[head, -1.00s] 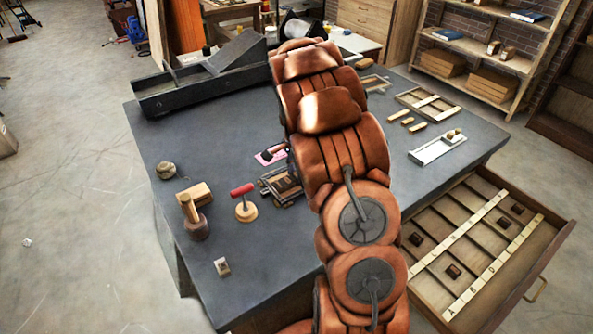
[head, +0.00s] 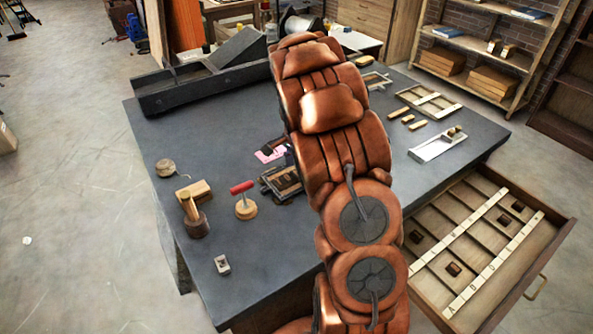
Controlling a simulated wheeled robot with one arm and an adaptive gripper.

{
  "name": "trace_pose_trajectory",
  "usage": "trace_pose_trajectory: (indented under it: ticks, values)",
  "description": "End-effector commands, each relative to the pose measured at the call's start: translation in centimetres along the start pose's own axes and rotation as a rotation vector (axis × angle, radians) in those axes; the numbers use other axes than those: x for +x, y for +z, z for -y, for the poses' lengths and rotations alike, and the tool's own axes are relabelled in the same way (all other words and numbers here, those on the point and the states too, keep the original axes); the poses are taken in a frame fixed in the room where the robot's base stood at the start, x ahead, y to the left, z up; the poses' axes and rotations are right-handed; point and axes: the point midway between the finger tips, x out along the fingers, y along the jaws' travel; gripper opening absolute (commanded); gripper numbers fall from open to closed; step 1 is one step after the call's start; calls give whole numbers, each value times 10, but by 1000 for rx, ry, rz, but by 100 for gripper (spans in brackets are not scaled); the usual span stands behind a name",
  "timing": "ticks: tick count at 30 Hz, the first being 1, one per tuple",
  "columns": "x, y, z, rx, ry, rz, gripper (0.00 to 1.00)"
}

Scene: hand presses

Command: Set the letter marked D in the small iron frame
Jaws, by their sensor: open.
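The small iron frame (head: 283,184) lies on the dark bench just left of my arm, with dark pieces inside it; its right side is partly hidden by the arm. Small dark letter blocks lie in the open drawer: one at the left (head: 416,236), one near the front (head: 453,268) and others at the back right (head: 517,206). Their faces are too small to read, so I cannot tell which is D. A small grey block (head: 222,264) stands on the bench near its front left. My gripper is hidden behind my arm.
Pale lettered strips (head: 490,272) cross the drawer (head: 541,246). A pale tray (head: 430,150) lies at the bench's right. The bench's left front is mostly clear.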

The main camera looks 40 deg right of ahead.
Motion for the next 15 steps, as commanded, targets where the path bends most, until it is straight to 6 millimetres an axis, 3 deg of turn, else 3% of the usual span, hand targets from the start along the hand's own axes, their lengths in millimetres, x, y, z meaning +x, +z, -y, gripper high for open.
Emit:
trace_pose_trajectory:
  ticks: [15]
  values:
    - [-89, 0, 1, -1, -4, -2, 66]
